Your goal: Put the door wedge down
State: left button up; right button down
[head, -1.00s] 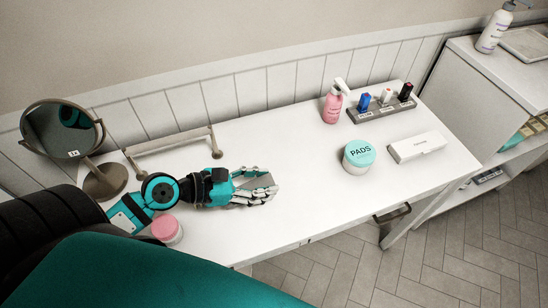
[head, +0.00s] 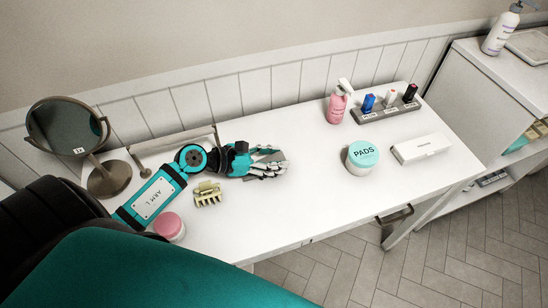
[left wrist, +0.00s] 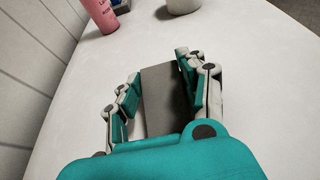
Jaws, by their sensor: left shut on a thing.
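The door wedge is a flat grey piece. It shows in the left wrist view (left wrist: 158,98) between the two fingers, and a small part of it shows in the head view (head: 268,152). My left gripper (head: 274,167) is shut on it, low over the white table, right of the towel-bar-like rack. The gripper also shows in the left wrist view (left wrist: 158,85), with fingers on both sides of the wedge. I cannot tell whether the wedge touches the table. My right gripper is not in view.
The white table (head: 300,205) is clear in the middle and front. A claw clip (head: 208,193), pink-lidded jar (head: 168,226) and round mirror (head: 68,128) are at left. The PADS jar (head: 361,158), white box (head: 421,148), pink bottle (head: 337,104) and bottle rack (head: 386,113) are at right.

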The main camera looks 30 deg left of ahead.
pick_arm(q)
jog(key=shift+f, duration=0.15)
jog(key=o, duration=1.3)
